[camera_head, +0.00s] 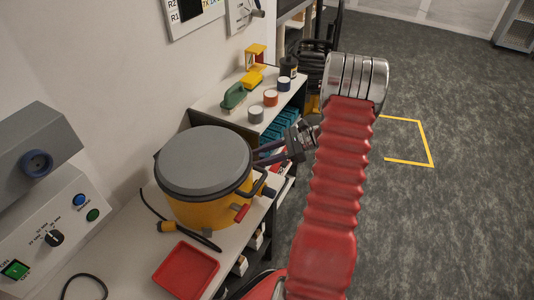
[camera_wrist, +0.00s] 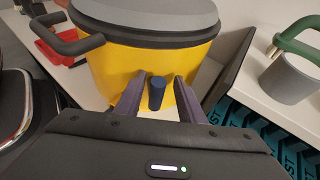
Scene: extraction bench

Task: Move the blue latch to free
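The blue latch (camera_wrist: 157,93) is a short dark blue cylinder on the side of a yellow drum (camera_wrist: 205,55) with a grey lid. In the wrist view it stands between the fingers of my gripper (camera_wrist: 160,82), with a gap on each side. My gripper is open around it and not closed on it. In the head view my gripper (camera_head: 262,155) reaches in from the right, beside the drum (camera_head: 205,208). The blue latch cannot be made out there. A red latch (camera_head: 241,213) shows on the drum's near side.
A control panel (camera_head: 50,235) stands at left. Behind are a green-handled tool (camera_head: 234,96) and several small pots.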

